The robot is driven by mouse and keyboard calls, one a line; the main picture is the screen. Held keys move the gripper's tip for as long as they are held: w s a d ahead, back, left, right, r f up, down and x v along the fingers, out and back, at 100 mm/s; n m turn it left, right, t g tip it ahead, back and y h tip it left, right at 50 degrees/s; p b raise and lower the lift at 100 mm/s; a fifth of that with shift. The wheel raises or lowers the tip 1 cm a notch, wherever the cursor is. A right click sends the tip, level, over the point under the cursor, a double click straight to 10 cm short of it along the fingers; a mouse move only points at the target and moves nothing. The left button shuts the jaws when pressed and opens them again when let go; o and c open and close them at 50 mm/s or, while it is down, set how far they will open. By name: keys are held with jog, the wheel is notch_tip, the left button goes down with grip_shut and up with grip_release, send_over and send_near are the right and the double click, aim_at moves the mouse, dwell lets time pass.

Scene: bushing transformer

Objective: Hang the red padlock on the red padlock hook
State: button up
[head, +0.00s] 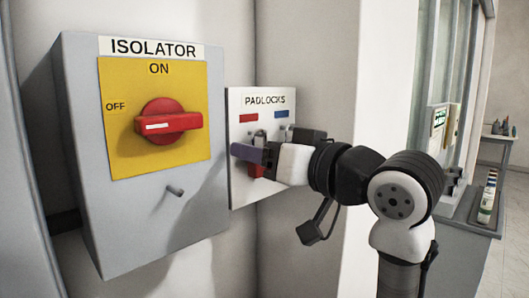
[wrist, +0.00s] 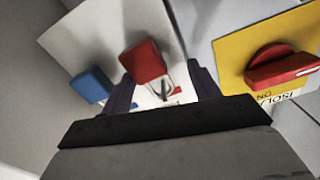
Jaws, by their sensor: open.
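The red padlock (wrist: 143,62) is against the white padlock board (wrist: 95,30) in the wrist view, its shackle pointing toward the board's red label (wrist: 173,89). Whether the shackle is around the red hook cannot be made out. My gripper (wrist: 162,78) is open, with its dark purple fingers on either side of the padlock and its shackle. In the head view, the red padlock (head: 256,170) shows partly below my gripper (head: 250,153), in front of the board (head: 240,195). My gripper hides the red hook there.
A blue padlock (wrist: 92,85) is beside the red one at the board. The grey isolator box (head: 85,200) with its red rotary switch (head: 168,122) stands close to the left of the board in the head view. A small peg (head: 175,191) sticks out of it.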

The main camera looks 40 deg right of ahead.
jog(key=s+d+b, duration=0.1)
jog(key=s+b, duration=0.3)
jog(key=s, duration=0.9)
jog(key=shift+s, duration=0.4)
